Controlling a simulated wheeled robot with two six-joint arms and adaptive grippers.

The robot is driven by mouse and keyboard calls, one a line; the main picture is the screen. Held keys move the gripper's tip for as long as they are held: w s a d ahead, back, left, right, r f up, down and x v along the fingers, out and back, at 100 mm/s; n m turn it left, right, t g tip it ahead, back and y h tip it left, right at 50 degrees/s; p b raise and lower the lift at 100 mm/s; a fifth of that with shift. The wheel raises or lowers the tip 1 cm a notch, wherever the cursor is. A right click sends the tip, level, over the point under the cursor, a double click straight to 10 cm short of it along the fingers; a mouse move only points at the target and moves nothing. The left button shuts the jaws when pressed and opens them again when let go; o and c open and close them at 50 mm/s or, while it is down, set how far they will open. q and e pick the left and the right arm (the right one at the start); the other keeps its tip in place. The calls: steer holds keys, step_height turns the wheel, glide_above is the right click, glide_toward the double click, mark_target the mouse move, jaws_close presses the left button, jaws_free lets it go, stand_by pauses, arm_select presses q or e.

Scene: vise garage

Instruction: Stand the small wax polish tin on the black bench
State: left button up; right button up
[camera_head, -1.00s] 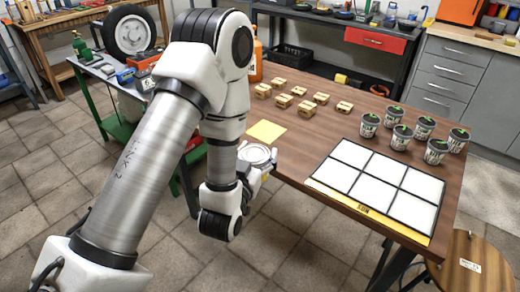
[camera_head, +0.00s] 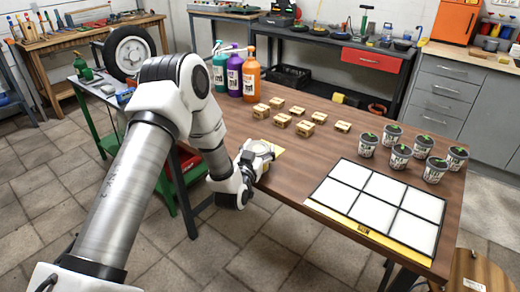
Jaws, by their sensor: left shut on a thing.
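My left gripper (camera_head: 256,158) is over the near left edge of the brown table. It is shut on a small, pale, round thing (camera_head: 261,147), which looks like the wax polish tin. The gripper hides part of it, and no label can be read. The black bench (camera_head: 318,37) stands against the back wall, beyond the table, with a red drawer under its right part. My left gripper and the held thing are well short of it. My right gripper is not in view.
The table (camera_head: 315,155) bears several small tan blocks (camera_head: 304,128), several grey pots (camera_head: 398,157) and a white gridded board (camera_head: 375,203). Teal, purple and orange bottles (camera_head: 250,77) stand at its far left corner. Several items stand on the bench.

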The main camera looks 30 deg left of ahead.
arm_select(q)
steer(key=shift+w+f, duration=0.1)
steer(key=shift+f, duration=0.25)
steer(key=shift+f, duration=0.15)
steer(key=o, duration=1.6)
